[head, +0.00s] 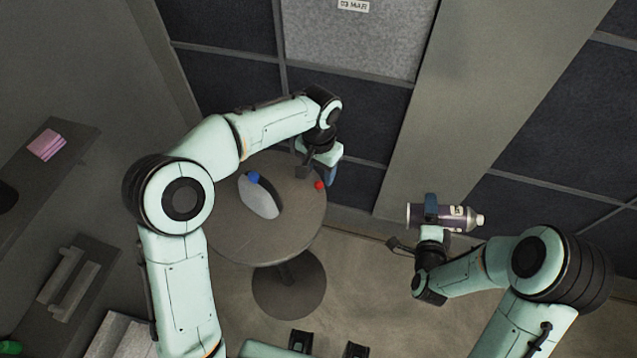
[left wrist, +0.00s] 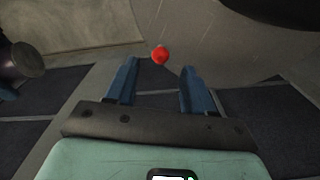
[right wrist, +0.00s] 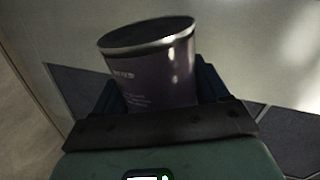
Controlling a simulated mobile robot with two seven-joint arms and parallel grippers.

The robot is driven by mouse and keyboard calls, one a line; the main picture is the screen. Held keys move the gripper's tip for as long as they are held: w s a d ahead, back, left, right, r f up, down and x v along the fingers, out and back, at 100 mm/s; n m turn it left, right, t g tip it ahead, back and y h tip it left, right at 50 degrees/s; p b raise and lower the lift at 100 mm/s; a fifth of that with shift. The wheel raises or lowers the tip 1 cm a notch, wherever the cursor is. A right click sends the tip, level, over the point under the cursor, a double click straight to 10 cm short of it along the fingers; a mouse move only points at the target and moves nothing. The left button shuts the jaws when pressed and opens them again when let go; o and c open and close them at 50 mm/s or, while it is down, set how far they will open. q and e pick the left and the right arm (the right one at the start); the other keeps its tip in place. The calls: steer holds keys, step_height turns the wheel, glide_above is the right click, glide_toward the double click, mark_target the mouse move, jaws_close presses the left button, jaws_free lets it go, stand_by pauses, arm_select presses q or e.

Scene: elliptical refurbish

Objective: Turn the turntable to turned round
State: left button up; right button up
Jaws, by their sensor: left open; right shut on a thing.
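The turntable (head: 290,225) is a round grey-brown disc on a pedestal, left of centre in the head view. A red knob (head: 319,185) sits near its right rim, and a blue knob (head: 253,177) shows by a pale oval object (head: 260,199) on the disc. My left gripper (head: 331,176) is at the right rim beside the red knob. In the left wrist view its open fingers (left wrist: 158,85) point toward the red knob (left wrist: 160,55), which lies just beyond the fingertips. My right gripper (head: 431,210) is shut on a purple can-like bottle (head: 460,216), held sideways away from the turntable.
Dark shelves stand at the left, one with pink pads (head: 47,145) and one with a grey handled object (head: 75,284). A panelled wall and a wide pillar (head: 480,90) lie behind the turntable. The floor between turntable and right arm looks clear.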

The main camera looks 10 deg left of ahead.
mark_target(319, 182)
arm_select(q)
step_height(319, 182, down, 6)
steer(key=shift+f, duration=0.1)
arm_select(e)
steer(key=shift+f, duration=0.4)
